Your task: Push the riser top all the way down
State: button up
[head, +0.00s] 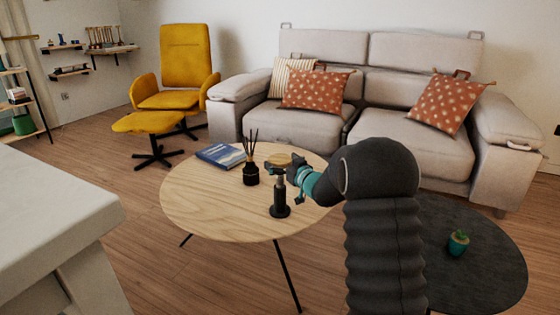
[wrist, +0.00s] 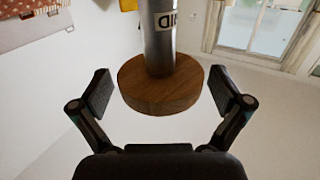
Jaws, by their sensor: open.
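The riser stands upright on the round wooden table (head: 200,205). It has a black base (head: 280,208), a grey metal stem and a round wooden top (head: 280,160), raised well above the base. In the wrist view the wooden top (wrist: 160,95) is close, with the metal stem (wrist: 158,40) bearing part of a dark-lettered label. My gripper (head: 285,171) is beside the riser just under its top. In the wrist view my gripper (wrist: 162,92) is open, one finger on each side of the top, with visible gaps. Part of the stem is hidden by the gripper in the head view.
A black reed diffuser (head: 251,173) and a blue book (head: 220,155) are on the table, left of the riser. A dark round table (head: 490,270) with a small green pot (head: 458,243) is at right. A grey sofa (head: 290,118) stands behind.

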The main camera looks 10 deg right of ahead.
aim_at(280, 186)
jog(key=shift+w+a, duration=0.1)
jog(key=shift+w, duration=0.15)
jog(key=c, duration=1.6)
notch_tip(280, 186, down, 8)
jog(key=b, duration=0.6)
jog(key=shift+f, duration=0.2)
jog(key=o, duration=1.6)
jog(key=shift+f, duration=0.1)
